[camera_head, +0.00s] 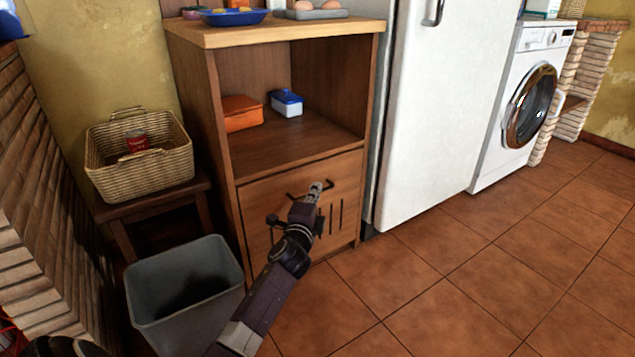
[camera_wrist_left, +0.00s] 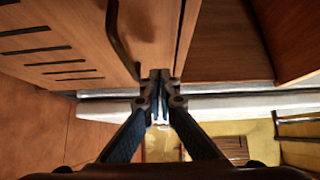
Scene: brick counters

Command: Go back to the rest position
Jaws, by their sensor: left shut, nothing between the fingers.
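My left gripper (camera_head: 319,187) reaches up in front of the wooden cabinet's lower door (camera_head: 336,215). In the left wrist view its two fingers (camera_wrist_left: 160,76) are shut together with nothing between them. The dark door handle (camera_wrist_left: 119,40) is close to the fingers, and I cannot tell whether they touch. The door looks shut or nearly shut. My right gripper does not show in either view.
A grey bin (camera_head: 185,290) stands left of my arm. A wicker basket (camera_head: 140,160) with a red can sits on a small wooden table. A white fridge (camera_head: 440,115) and a washing machine (camera_head: 525,100) stand to the right. The tiled floor (camera_head: 470,270) at right is clear.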

